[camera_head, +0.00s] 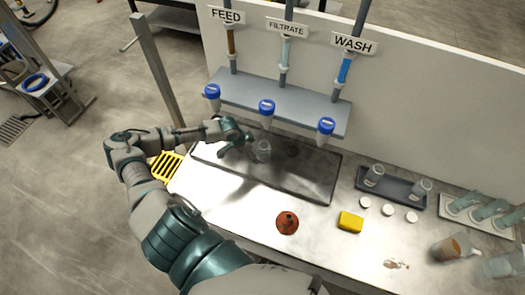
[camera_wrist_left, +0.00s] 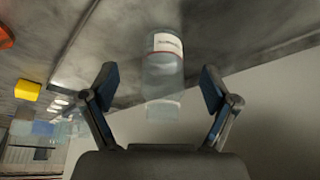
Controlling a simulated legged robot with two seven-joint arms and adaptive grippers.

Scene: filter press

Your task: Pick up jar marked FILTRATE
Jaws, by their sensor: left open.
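A clear jar (camera_head: 263,150) stands in the dark shallow tray (camera_head: 317,187) below the FILTRATE sign (camera_head: 287,27). In the left wrist view the same clear jar (camera_wrist_left: 164,75) shows a white label with a red edge, its print too small to read. My left gripper (camera_head: 243,141) is just left of the jar in the head view. In the left wrist view my left gripper (camera_wrist_left: 157,90) has its fingers spread, with the jar between or just beyond them; contact is not visible. My right gripper is not in view.
Blue-capped valves (camera_head: 267,107) hang from a grey shelf (camera_head: 285,98) above the tray. A yellow sponge (camera_head: 350,222) and a red-brown round object (camera_head: 287,223) lie in front. A smaller tray with two jars (camera_head: 391,187), white lids (camera_head: 388,209) and a tilted beaker (camera_head: 455,248) are on the right.

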